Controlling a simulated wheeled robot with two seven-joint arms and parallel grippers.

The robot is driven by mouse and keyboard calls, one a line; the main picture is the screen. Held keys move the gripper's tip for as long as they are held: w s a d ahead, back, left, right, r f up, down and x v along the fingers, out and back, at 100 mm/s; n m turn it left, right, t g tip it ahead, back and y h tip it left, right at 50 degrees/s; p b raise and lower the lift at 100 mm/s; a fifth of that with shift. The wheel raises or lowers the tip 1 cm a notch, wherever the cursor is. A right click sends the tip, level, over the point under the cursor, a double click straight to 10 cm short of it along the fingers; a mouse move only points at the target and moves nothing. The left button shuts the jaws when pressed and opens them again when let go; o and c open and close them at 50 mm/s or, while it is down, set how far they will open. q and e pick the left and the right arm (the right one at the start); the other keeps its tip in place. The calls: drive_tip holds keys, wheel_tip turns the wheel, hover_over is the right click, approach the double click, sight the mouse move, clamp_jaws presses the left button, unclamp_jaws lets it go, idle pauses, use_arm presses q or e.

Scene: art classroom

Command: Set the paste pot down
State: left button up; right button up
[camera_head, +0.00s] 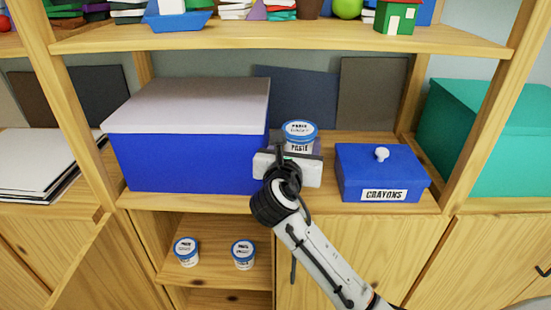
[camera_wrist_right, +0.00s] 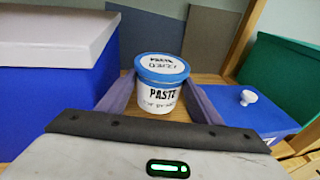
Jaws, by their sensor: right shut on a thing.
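The paste pot (camera_head: 299,134) is a white tub with a blue rim and lid, labelled PASTE. It is upright between the large blue box and the crayons box on the middle shelf (camera_head: 330,196). My right gripper (camera_head: 299,152) is shut on the pot, with one finger on each side of it in the right wrist view (camera_wrist_right: 160,100). The pot's base is hidden in the head view, and I cannot tell whether it touches the shelf. My left gripper is not in view.
A large blue box with a pale lid (camera_head: 190,150) stands close on the left. A blue crayons box (camera_head: 381,176) with a white knob stands close on the right. Two more paste pots (camera_head: 187,252) (camera_head: 243,255) stand on the lower shelf. An upper shelf (camera_head: 290,40) runs above.

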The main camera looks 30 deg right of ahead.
drive_tip(key=f, duration=0.3)
drive_tip(key=shift+s+f+b, duration=0.35)
drive_tip(key=shift+f, duration=0.05)
drive_tip(key=shift+f+b, duration=0.6)
drive_tip(key=shift+f, duration=1.9)
drive_tip(key=shift+f, duration=0.1)
drive_tip(key=o, duration=1.3)
drive_tip(key=shift+a, duration=0.1)
drive_tip(key=v, duration=1.2)
drive_tip(key=shift+p, duration=0.45)
